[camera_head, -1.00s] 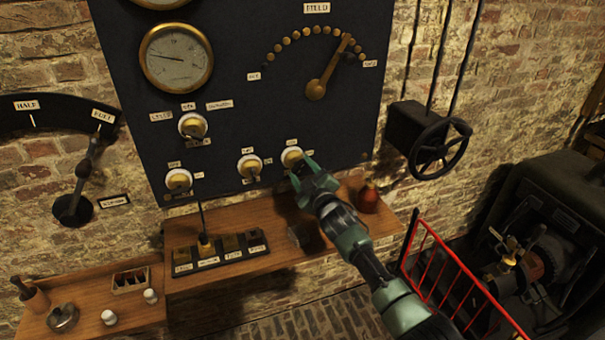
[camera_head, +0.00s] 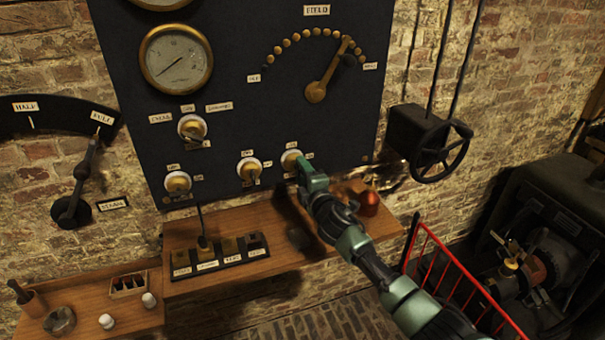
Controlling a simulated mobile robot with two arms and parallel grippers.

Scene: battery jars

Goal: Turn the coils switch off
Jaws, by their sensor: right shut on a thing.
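A row of round brass switches with white rims sits low on the dark panel (camera_head: 240,110): a left one (camera_head: 178,182), a middle one (camera_head: 249,169) and a right one (camera_head: 290,159). Another switch (camera_head: 192,128) sits higher at the left. Their small labels are too blurred for me to tell which is the coils switch. My right gripper (camera_head: 302,168) is at the lower right edge of the right switch, shut on its lever, which the fingers hide. My left gripper is not in view.
A round gauge (camera_head: 176,59) and a brass field lever (camera_head: 326,72) are above. A wooden shelf (camera_head: 215,284) below bears a labelled block (camera_head: 220,262) and a red-topped object (camera_head: 369,201). A handwheel (camera_head: 441,150) and red railing (camera_head: 466,285) stand at the right.

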